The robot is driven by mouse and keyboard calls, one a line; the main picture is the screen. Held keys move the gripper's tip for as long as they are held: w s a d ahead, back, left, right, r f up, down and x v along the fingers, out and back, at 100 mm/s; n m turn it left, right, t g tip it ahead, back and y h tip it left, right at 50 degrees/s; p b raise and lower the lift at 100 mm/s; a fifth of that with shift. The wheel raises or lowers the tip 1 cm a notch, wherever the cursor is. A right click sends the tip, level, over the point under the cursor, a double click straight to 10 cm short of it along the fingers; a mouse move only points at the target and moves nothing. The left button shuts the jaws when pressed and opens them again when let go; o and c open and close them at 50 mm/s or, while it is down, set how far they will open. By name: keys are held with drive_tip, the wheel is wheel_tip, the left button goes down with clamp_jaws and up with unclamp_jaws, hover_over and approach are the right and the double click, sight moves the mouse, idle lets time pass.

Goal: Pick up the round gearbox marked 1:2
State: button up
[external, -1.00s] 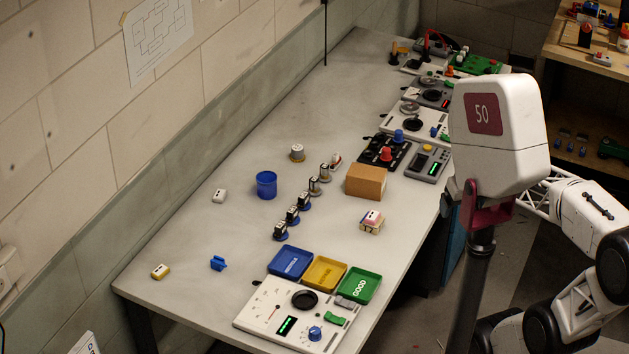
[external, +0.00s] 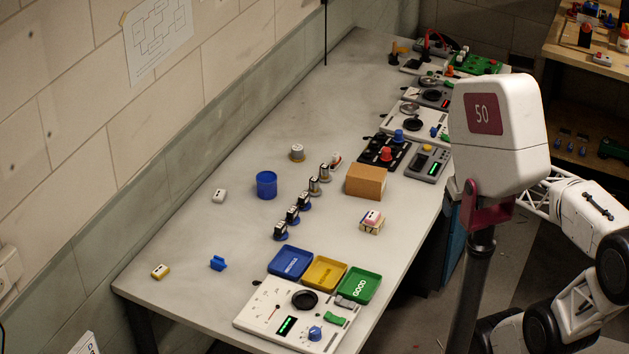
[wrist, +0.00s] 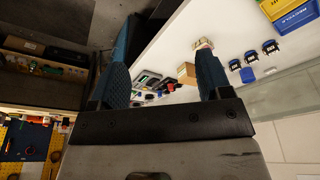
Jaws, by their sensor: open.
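No 1:2 marking is readable in any view. A round grey-white part with a brownish base (external: 297,153) stands upright on the bench, behind a blue round cup (external: 266,185); I cannot tell if it is the gearbox. A row of small servos (external: 292,215) stands in front of the cup, some black and white with blue bases, others greyish. My gripper is not seen in the external view.
A brown box (external: 366,180) and a small pink-topped block stack (external: 372,221) stand on the bench. Blue (external: 290,262), yellow (external: 324,272) and green (external: 359,284) trays lie in front, behind a white tester panel (external: 270,306). The bench's far left is clear.

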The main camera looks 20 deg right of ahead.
drive_tip(key=w+a+r+n, duration=0.1)
drive_tip(key=w+r+n, duration=0.1)
drive_tip(key=w, duration=0.7)
drive_tip(key=w+a+r+n, duration=0.2)
drive_tip(key=w+r, duration=0.1)
drive_tip(key=w, duration=0.5)
drive_tip(key=n+g, duration=0.3)
drive_tip(key=n, duration=1.1)
hover_over(298, 148)
drive_tip(key=f, duration=2.1)
drive_tip(key=shift+s+d+f, duration=0.1)
drive_tip(key=shift+s+d, duration=0.05)
drive_tip(key=shift+s, duration=0.05)
drive_tip(key=shift+w+a+f, duration=0.2)
drive_tip(key=shift+w+f, duration=0.1)
drive_tip(key=shift+f, duration=0.05)
drive_tip(key=shift+f, duration=1.3)
